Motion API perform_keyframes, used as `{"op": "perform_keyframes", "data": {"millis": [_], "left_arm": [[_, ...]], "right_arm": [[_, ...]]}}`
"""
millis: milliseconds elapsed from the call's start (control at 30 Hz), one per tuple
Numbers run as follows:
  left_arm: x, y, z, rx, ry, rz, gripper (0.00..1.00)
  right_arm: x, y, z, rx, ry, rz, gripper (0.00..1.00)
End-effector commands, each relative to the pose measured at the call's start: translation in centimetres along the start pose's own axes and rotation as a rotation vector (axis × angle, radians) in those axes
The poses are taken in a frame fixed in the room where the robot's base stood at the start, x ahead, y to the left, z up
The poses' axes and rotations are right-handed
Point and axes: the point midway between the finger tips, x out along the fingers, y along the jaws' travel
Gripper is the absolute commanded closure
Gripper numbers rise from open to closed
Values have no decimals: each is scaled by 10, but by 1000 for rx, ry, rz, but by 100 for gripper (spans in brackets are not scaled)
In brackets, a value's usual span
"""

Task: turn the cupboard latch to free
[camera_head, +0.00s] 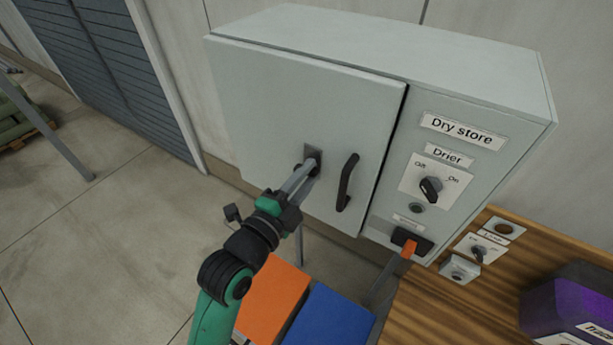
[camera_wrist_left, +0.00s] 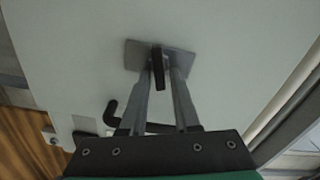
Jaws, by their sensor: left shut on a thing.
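The cupboard (camera_head: 300,100) is a pale grey box with a flat door that looks closed. Its latch is a small dark lever on a grey plate (camera_head: 314,152), left of the black bar handle (camera_head: 347,182). My left gripper (camera_head: 307,168) is at the latch, shut on the lever and partly hiding it. In the left wrist view, the black latch lever (camera_wrist_left: 157,66) lies between the two fingertips (camera_wrist_left: 160,72). It stands across the oblong plate (camera_wrist_left: 136,55). My right gripper is in neither view.
A "Drier" knob (camera_head: 431,188) and an orange-handled switch (camera_head: 410,248) are on the panel right of the door. A wooden bench (camera_head: 425,315) with switches and a purple box (camera_head: 575,300) is at lower right. Orange (camera_head: 273,300) and blue (camera_head: 328,318) items sit below the cupboard.

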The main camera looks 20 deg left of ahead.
Motion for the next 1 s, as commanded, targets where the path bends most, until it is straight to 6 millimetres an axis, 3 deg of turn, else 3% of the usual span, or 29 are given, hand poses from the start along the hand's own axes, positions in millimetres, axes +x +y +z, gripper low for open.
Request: {"op": "perform_keyframes", "data": {"millis": [400,1000], "left_arm": [[0,4,1,251,-1,1,100],[0,4,1,306,-1,1,100]], "right_arm": [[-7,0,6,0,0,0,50],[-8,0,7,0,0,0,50]]}}
